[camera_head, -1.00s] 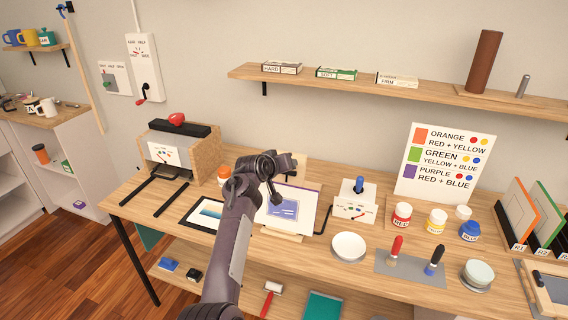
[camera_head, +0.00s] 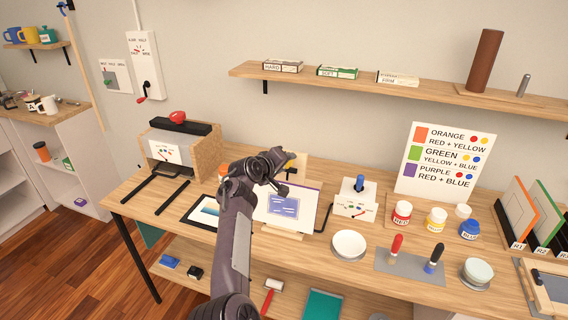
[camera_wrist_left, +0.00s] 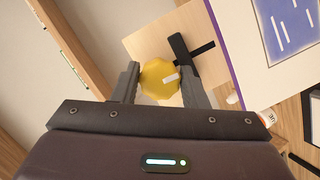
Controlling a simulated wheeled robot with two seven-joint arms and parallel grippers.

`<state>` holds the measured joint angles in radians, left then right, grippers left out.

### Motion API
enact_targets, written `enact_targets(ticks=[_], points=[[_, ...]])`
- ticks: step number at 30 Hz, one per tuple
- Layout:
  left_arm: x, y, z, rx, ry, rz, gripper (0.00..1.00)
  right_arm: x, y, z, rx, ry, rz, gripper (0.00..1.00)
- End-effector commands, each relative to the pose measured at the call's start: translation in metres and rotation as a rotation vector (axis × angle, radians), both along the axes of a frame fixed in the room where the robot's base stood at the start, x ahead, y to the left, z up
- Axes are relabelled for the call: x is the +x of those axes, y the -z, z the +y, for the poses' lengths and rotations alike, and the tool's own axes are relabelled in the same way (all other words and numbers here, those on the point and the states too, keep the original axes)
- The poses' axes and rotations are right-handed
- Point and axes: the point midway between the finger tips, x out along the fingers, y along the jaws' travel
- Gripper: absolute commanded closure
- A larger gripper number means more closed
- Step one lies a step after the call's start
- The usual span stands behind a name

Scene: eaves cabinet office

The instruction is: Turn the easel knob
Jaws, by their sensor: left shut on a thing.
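In the left wrist view, the yellow many-sided easel knob (camera_wrist_left: 156,82) with a white mark sits between the two dark fingers of my left gripper (camera_wrist_left: 160,80), which is shut on it. The knob is on a pale wooden easel panel (camera_wrist_left: 145,42), with black bars beside it. In the head view, my left gripper (camera_head: 285,174) is at the upper back of the easel and largely hides the knob. The easel's board (camera_head: 304,206) carries a white sheet with a blue picture and a purple edge. My right gripper is in neither view.
A flat black-framed picture (camera_head: 203,212) lies left of the easel. A white box with a blue handle (camera_head: 355,198) and a white bowl (camera_head: 349,245) stand to its right. A wall shelf (camera_head: 430,88) runs above the bench.

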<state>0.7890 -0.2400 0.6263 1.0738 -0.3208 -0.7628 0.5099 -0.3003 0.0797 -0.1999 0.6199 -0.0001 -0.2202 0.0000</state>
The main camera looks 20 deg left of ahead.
Motion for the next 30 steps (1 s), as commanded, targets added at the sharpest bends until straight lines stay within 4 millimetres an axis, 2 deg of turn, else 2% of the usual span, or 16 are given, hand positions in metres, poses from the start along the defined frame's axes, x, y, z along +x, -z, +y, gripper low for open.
enact_targets(ticks=[1, 10, 11, 15, 16, 30], points=[[-0.002, 0.007, -0.005, -0.007, 0.008, 0.014, 0.83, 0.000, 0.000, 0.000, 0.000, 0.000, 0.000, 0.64], [-0.002, 0.008, -0.006, -0.005, 0.011, 0.016, 0.83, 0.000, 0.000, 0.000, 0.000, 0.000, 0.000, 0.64], [-0.002, 0.008, -0.006, -0.005, 0.011, 0.016, 0.59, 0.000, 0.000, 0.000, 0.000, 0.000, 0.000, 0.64], [-0.002, 0.008, -0.006, -0.004, 0.011, 0.015, 0.41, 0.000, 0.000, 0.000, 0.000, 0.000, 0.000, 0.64], [-0.002, 0.007, -0.005, -0.004, 0.010, 0.014, 0.39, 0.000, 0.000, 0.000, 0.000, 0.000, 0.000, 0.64], [0.000, -0.002, -0.004, 0.000, 0.005, 0.004, 0.39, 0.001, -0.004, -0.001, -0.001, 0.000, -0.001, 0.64]])
